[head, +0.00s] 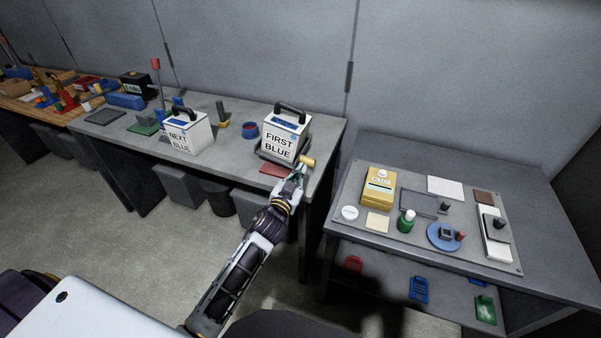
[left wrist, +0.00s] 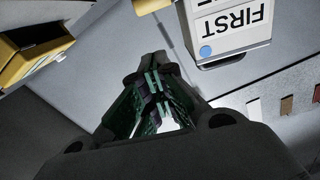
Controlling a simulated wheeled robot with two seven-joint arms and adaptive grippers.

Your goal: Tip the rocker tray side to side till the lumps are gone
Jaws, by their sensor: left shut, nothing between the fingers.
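A white box marked FIRST BLUE (head: 285,136), with a black handle on top, stands on the grey bench near its right end. A dark tray-like base (head: 268,156) shows under its front edge; whether this is the rocker tray I cannot tell. No lumps can be made out. A yellow grip-like piece (head: 308,161) sticks out at the box's lower right. My left gripper (head: 299,173) is just in front of the yellow piece. In the left wrist view its fingers (left wrist: 157,95) are together and empty, with the box (left wrist: 228,30) beyond. My right gripper is out of view.
Right of a gap, a lower table holds a yellow box (head: 378,187) and a green bottle (head: 406,222).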

